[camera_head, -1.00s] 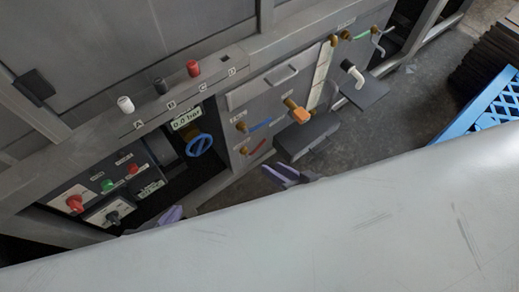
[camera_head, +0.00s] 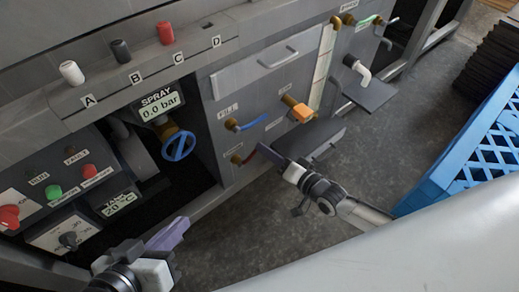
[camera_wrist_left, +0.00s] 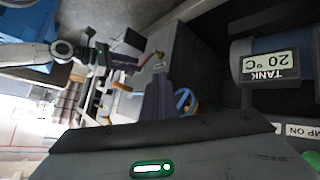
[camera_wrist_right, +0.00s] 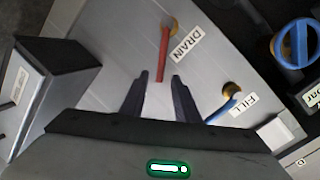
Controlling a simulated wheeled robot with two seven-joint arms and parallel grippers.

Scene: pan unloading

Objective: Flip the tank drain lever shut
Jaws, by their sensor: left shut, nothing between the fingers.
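The tank drain lever (camera_head: 250,157) is a thin red handle on a brass valve low on the grey panel. The right wrist view shows the red lever (camera_wrist_right: 163,55) beside its DRAIN label (camera_wrist_right: 186,47), its free end close to the gap between my fingertips. My right gripper (camera_head: 266,153) is open in front of the lever; its fingers (camera_wrist_right: 158,79) stand either side of the lever's line, and contact cannot be told. My left gripper (camera_head: 178,228) is shut and empty, low and to the left; its fingers also show in the left wrist view (camera_wrist_left: 159,80).
The blue fill lever (camera_head: 250,123) is just above the drain lever. An orange-handled valve (camera_head: 301,112) and a dark grey shelf-like box (camera_head: 318,138) are to the right. A blue wheel valve (camera_head: 178,145) is left. A blue crate (camera_head: 475,150) stands far right.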

